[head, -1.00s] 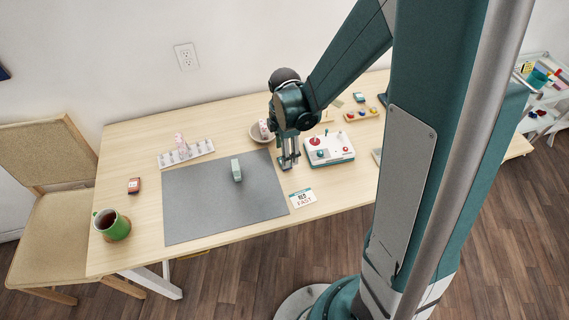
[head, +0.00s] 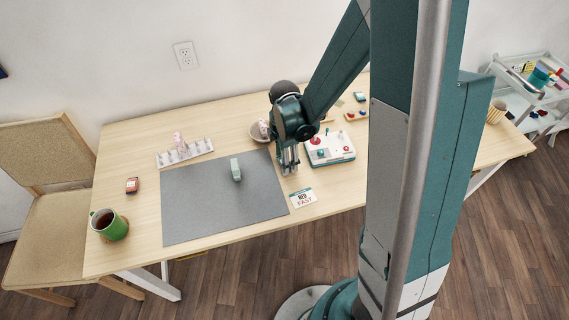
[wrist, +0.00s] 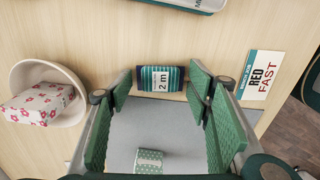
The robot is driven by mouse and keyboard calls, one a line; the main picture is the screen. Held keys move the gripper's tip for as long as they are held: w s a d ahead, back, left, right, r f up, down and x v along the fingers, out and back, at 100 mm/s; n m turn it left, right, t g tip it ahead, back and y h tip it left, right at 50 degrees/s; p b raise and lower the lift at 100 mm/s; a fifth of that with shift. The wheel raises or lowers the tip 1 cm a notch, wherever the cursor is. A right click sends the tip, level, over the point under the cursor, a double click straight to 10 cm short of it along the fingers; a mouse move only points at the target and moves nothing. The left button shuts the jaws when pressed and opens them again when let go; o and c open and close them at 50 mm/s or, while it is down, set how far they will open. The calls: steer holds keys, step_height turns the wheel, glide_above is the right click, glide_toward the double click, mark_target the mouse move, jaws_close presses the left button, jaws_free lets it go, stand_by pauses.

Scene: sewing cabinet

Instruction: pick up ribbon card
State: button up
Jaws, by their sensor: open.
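The ribbon card, dark with teal stripes and a white "2 m" label (wrist: 161,79), lies flat on the table in the wrist view. It is beside the grey mat's edge and shows between the two green-padded fingers. My gripper (head: 289,170) is open and points down over the table by the mat's right edge. In the head view the gripper largely hides the ribbon card. Nothing is held between the fingers.
The grey mat (head: 210,205) holds a pale green dotted item (head: 236,170). A "RED FAST" card (head: 303,198) lies close in front of my gripper. A bowl (head: 257,134) with a flowered item stands behind left, and a white machine (head: 332,148) right. The mat's front is clear.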

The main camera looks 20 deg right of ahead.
steer(key=shift+c, duration=0.2)
stand_by(0.4)
steer(key=c, duration=0.5)
steer(key=shift+r, duration=0.1)
steer(key=shift+r+p, duration=1.15)
steer(key=shift+r, duration=3.7)
